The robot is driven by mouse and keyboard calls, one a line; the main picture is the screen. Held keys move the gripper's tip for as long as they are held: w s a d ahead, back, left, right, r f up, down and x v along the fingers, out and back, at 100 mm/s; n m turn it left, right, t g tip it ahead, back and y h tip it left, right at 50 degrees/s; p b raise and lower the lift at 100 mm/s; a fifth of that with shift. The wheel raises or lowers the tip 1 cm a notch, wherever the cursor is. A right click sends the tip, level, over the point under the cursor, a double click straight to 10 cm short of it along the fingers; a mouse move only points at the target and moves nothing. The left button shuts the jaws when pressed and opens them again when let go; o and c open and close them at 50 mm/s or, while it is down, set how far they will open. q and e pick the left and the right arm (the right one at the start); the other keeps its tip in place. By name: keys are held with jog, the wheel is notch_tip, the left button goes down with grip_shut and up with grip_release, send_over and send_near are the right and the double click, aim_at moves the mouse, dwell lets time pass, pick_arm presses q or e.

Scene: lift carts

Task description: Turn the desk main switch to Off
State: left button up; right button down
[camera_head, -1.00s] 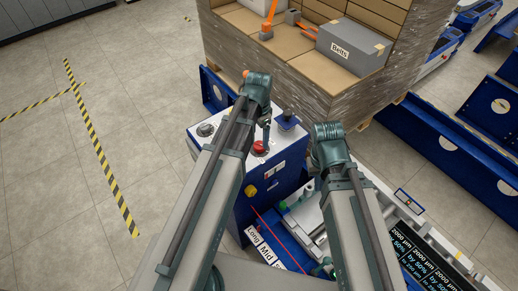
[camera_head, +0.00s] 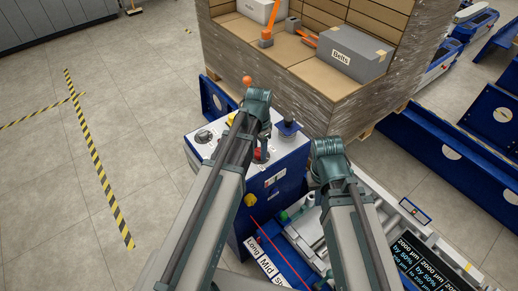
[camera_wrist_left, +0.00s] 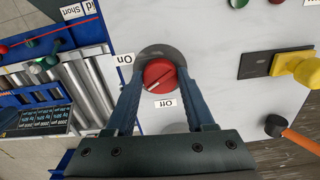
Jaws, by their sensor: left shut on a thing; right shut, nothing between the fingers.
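The main switch is a red round knob (camera_wrist_left: 160,76) on a white panel (camera_wrist_left: 215,30), with an "On" label (camera_wrist_left: 125,59) to its upper left and an "Off" label (camera_wrist_left: 166,103) just below. A pale mark on the knob slants towards the lower left, between the labels. My left gripper (camera_wrist_left: 160,82) is shut on the knob, one finger on each side. In the head view the red knob (camera_head: 258,155) is mostly hidden by my left gripper (camera_head: 262,148). My right gripper (camera_head: 313,176) is to the right, away from the knob; its fingers are hard to see.
The blue desk cabinet (camera_head: 246,214) carries the panel. A yellow knob (camera_head: 250,200) is on its side. A wrapped pallet load with a grey "Belts" box (camera_head: 345,54) stands behind. Rollers and a black display (camera_head: 420,262) lie at right.

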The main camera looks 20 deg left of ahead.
pick_arm(q)
grip_shut()
jog(key=n, duration=1.1)
jog(key=shift+d+n, duration=0.1)
jog(key=shift+n, duration=0.3)
dwell(0.3)
jog(key=o, duration=1)
grip_release()
